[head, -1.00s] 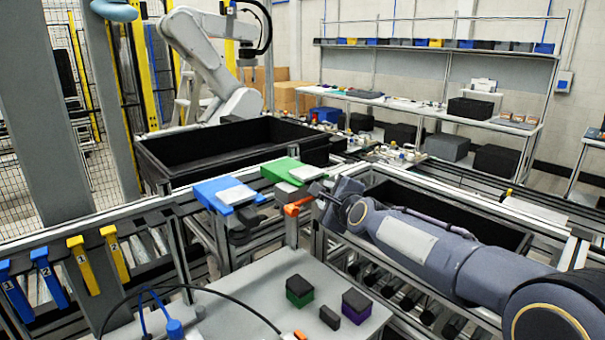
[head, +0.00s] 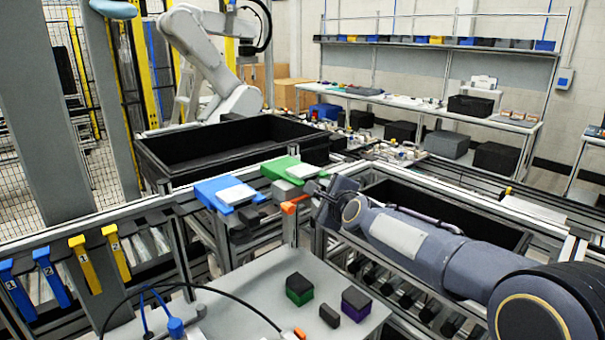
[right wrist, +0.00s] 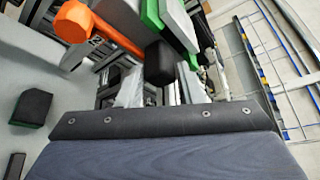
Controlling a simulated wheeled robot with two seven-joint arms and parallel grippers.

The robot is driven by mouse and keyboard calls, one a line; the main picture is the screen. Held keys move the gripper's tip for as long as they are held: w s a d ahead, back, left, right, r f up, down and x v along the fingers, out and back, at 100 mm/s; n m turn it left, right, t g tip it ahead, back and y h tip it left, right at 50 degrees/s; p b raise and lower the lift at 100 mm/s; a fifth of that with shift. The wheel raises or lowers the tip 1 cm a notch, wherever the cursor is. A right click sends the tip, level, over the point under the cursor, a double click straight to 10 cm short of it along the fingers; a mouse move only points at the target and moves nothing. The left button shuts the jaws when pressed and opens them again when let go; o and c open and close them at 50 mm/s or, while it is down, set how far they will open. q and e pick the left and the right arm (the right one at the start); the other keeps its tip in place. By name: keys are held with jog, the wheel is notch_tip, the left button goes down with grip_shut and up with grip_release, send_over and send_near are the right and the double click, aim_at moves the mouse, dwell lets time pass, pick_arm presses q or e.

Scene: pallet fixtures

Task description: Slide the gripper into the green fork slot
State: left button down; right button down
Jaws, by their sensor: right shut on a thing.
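The green fork slot (head: 279,168) is on the frame rail left of my right gripper, with a pale plate on top; its green edge shows at the top of the right wrist view (right wrist: 152,14). My right gripper (head: 314,190) is beside it, shut on the gripper tool. A dark block (right wrist: 158,62), apparently that tool, sits ahead of my right wrist, close to the green part; whether they touch is unclear. My fingertips are hard to make out. My left gripper is not in view.
An orange piece (head: 290,207) is just below and left of my right gripper. A blue fork slot (head: 208,190) with a pale plate is further left. A black bin (head: 225,150) stands behind. The grey table (head: 262,290) in front holds small blocks.

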jog(key=shift+r, duration=0.1)
jog(key=c, duration=1)
grip_release()
jog(key=shift+o, duration=0.4)
jog(key=shift+f, duration=0.25)
jog(key=v, duration=0.8)
jog(key=shift+r, duration=0.1)
